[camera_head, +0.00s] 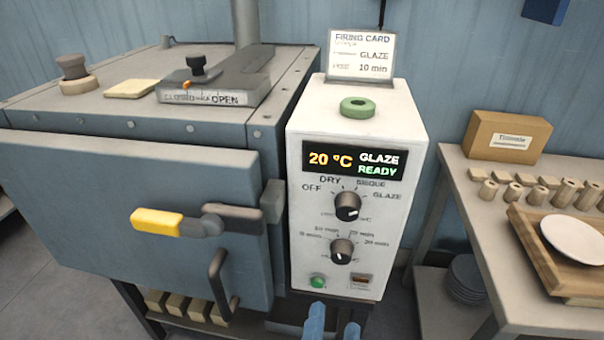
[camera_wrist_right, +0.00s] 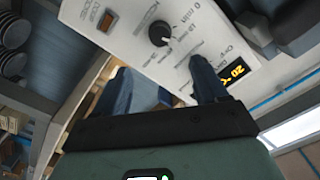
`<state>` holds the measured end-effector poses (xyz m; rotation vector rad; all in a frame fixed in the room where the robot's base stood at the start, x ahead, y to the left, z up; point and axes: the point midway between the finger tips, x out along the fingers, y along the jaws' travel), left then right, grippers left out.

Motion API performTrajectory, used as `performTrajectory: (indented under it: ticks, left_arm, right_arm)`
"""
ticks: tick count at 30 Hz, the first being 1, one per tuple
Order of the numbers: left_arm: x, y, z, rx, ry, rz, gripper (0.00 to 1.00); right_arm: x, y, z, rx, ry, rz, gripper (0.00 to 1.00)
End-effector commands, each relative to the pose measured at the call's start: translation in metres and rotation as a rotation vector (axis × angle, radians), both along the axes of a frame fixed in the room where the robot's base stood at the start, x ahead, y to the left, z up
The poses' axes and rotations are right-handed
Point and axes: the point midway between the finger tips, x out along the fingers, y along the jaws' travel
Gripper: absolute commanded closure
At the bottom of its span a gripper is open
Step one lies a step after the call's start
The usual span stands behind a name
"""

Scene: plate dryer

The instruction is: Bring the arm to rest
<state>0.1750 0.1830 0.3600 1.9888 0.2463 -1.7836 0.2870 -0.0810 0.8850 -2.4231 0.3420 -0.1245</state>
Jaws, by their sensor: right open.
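My right gripper (camera_head: 332,322) shows at the bottom edge of the head view, its two blue fingertips apart, just below and in front of the white control box (camera_head: 300,220). In the right wrist view the gripper (camera_wrist_right: 163,90) is open with nothing between its fingers, and the box's panel lies beyond them. The box display (camera_head: 350,160) reads 20 °C, GLAZE, READY. The upper knob (camera_head: 347,207) and lower knob (camera_head: 342,252) are on its front. A green button (camera_head: 318,281) is lit below them. My left gripper is not in view.
The kiln door (camera_head: 110,200) is shut, with a yellow-tipped lever (camera_head: 157,222) and a dark handle (camera_head: 218,285). A firing card (camera_head: 361,54) stands on the box. At right, a table (camera_head: 470,215) holds a wooden tray (camera_head: 535,250) with a white plate (camera_head: 575,240).

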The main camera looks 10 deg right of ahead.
Motion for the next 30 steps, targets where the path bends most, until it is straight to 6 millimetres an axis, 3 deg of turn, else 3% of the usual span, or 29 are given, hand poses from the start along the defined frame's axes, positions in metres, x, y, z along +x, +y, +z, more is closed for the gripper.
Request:
performTrajectory:
  ticks: [4,8,11,13,16,18,21,25,30]
  left_arm:
    - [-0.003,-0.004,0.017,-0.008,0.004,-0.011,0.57]
    - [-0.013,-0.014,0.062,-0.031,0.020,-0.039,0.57]
    - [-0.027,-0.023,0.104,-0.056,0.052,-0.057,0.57]
    - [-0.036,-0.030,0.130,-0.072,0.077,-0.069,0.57]
    - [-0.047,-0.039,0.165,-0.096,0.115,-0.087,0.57]
    - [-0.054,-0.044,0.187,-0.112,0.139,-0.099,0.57]
    - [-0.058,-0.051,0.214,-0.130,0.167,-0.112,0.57]
    - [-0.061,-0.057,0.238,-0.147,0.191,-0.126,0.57]
    - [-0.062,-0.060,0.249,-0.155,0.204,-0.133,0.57]
  right_arm:
    - [0.012,0.005,-0.005,-0.023,0.047,0.026,0.28]
    - [0.042,0.013,-0.031,-0.082,0.202,0.113,0.28]
    - [0.055,0.009,-0.086,-0.129,0.425,0.225,0.28]
    - [0.049,0.001,-0.131,-0.135,0.603,0.308,0.28]
    - [0.016,-0.017,-0.196,-0.101,0.877,0.419,0.28]
    - [-0.021,-0.029,-0.231,-0.051,1.061,0.497,0.28]
    - [-0.078,-0.039,-0.261,0.039,1.280,0.592,0.28]
    - [-0.137,-0.044,-0.273,0.146,1.472,0.690,0.28]
    - [-0.173,-0.043,-0.275,0.215,1.572,0.752,0.28]
